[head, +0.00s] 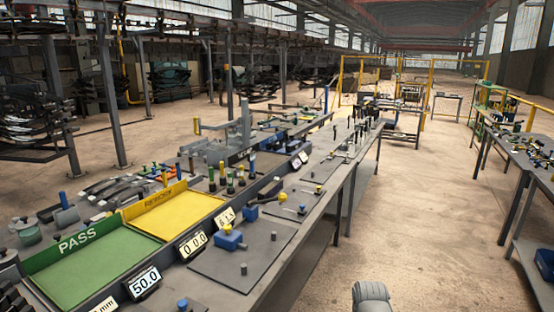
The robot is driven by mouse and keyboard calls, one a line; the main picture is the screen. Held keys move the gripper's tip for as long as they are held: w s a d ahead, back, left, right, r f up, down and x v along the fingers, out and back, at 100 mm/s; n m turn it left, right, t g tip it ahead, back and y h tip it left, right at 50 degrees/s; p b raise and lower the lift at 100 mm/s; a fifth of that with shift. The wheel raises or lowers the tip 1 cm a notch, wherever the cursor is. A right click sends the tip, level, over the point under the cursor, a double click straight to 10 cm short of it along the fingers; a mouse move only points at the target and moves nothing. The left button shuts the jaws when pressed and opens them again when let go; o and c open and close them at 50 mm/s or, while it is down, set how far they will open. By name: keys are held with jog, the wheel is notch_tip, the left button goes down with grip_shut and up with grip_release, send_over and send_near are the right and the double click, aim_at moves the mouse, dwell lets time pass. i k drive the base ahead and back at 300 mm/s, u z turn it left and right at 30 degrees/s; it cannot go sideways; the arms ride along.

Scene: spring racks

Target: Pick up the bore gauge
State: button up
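I cannot tell for sure which item is the bore gauge, as the tools on the long bench (310,200) are small. A row of upright tools with coloured tops (232,178) stands behind the yellow tray. Another blue piece with a yellow knob (252,212) lies farther back. A grey rounded part of my arm shows at the bottom edge; the fingers of my gripper are not in view.
A green PASS tray (90,262) and a yellow tray (180,218) lie on the bench, with white number displays (144,282) along their front. Another bench (535,172) with tools stands at the right. The floor between the benches (420,220) is clear.

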aim_at(251, 156)
jog(key=z, duration=0.3)
jog(key=i, duration=0.8)
jog(key=z, duration=0.4)
jog(key=i, duration=1.55)
jog(key=u, duration=0.75)
jog(key=i, duration=1)
jog(key=u, duration=0.55)
